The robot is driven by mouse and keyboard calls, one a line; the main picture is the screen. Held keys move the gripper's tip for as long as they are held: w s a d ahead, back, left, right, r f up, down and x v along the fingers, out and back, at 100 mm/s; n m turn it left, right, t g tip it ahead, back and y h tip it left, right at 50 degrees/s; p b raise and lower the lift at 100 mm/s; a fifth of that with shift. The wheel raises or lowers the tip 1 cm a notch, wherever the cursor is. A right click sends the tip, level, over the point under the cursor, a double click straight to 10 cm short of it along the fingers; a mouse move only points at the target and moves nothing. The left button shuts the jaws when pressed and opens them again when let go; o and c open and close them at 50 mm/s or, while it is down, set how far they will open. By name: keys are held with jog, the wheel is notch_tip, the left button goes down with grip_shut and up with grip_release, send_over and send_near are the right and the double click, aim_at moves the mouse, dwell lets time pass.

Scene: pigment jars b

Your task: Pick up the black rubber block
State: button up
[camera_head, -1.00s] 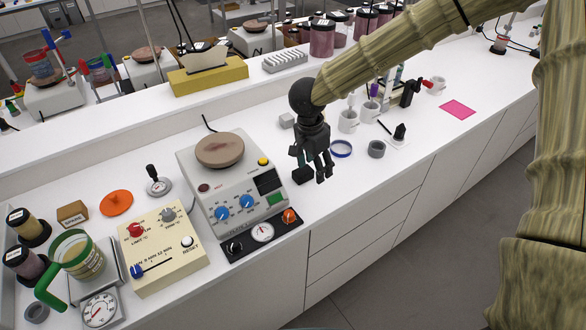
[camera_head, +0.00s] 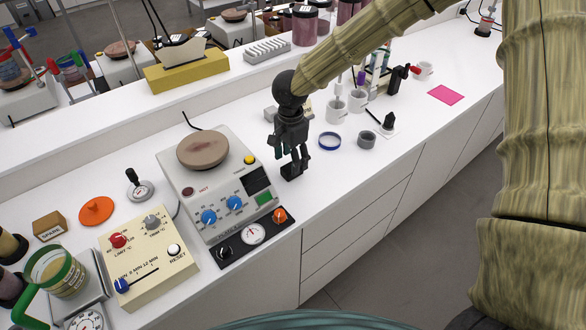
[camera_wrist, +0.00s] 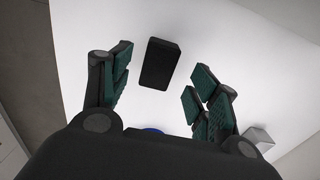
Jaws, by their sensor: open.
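The black rubber block (camera_head: 291,172) lies on the white bench just right of the hotplate, directly below my gripper (camera_head: 291,156). In the wrist view the block (camera_wrist: 160,63) lies flat, slightly tilted, between and a little beyond the spread fingers. My gripper (camera_wrist: 161,82) is open and empty, with a green-padded finger on each side and clear white bench between them and the block. In the head view the fingers partly cover the block's upper edge.
The hotplate (camera_head: 203,190) stands close on the left. A light grey block (camera_head: 274,114) is behind my gripper. The bench's front edge is near.

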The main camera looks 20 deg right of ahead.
jog(key=shift+d+f+p, duration=0.15)
jog(key=shift+f+p, duration=0.3)
jog(key=shift+f, duration=1.5)
jog(key=c, duration=1.1)
